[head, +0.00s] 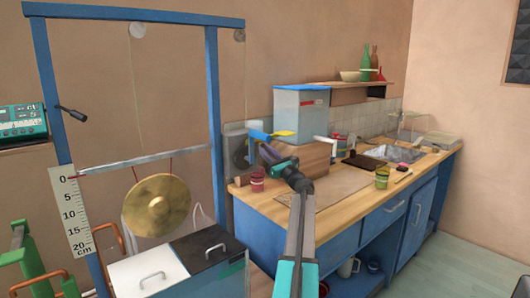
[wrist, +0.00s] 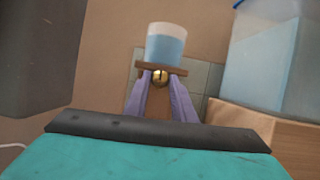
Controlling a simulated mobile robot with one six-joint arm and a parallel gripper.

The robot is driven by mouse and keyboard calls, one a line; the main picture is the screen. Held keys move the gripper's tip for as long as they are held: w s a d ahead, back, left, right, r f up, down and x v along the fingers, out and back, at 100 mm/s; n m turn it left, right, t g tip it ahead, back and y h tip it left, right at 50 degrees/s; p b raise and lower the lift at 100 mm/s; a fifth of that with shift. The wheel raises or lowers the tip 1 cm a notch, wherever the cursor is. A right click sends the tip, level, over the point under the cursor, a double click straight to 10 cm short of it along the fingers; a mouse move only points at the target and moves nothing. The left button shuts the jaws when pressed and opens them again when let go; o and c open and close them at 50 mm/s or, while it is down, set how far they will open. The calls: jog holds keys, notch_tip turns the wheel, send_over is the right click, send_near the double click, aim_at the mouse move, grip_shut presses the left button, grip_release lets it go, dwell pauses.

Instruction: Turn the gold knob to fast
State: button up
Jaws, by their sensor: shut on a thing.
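The gold knob (wrist: 160,76) shows in the wrist view as a small round ball with a dark slot, at the front of a brown ledge (wrist: 148,67). My gripper (wrist: 160,83) has its two purple fingers on either side of the knob, shut on it. In the head view my gripper (head: 264,150) reaches toward the wall beside a grey panel with a dark round part (head: 240,152). The knob cannot be made out there. No slow or fast marking is legible in either view.
A clear cup of blue liquid (wrist: 167,45) sits just above the knob. A water tank (head: 301,114) stands on a wooden block (head: 308,155) to the right. A gong (head: 157,207) hangs in a blue frame (head: 213,110) at left.

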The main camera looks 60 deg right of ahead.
jog(key=n+y+b, duration=0.1)
jog(key=n+y, duration=0.1)
jog(key=n, duration=0.3)
jog(key=n+g+y+b, duration=0.1)
jog(key=n+y+b, duration=0.1)
jog(key=n, duration=0.4)
jog(key=d+n+g+y+b, duration=0.1)
jog(key=n+y+b, duration=0.1)
jog(key=n, duration=0.4)
jog(key=shift+s+r+y, duration=0.2)
jog(key=shift+r+y, duration=0.15)
jog(key=shift+y, duration=0.45)
jog(key=shift+r+n+g, duration=0.1)
jog(key=shift+n+g, duration=0.6)
jog(key=shift+n, duration=1.2)
jog(key=o, duration=1)
jog(key=shift+s, duration=0.1)
jog(key=s, duration=0.9)
jog(key=s+d, duration=0.1)
jog(key=s, duration=0.3)
jog(key=shift+s+p, duration=0.3)
jog(key=shift+s, duration=0.05)
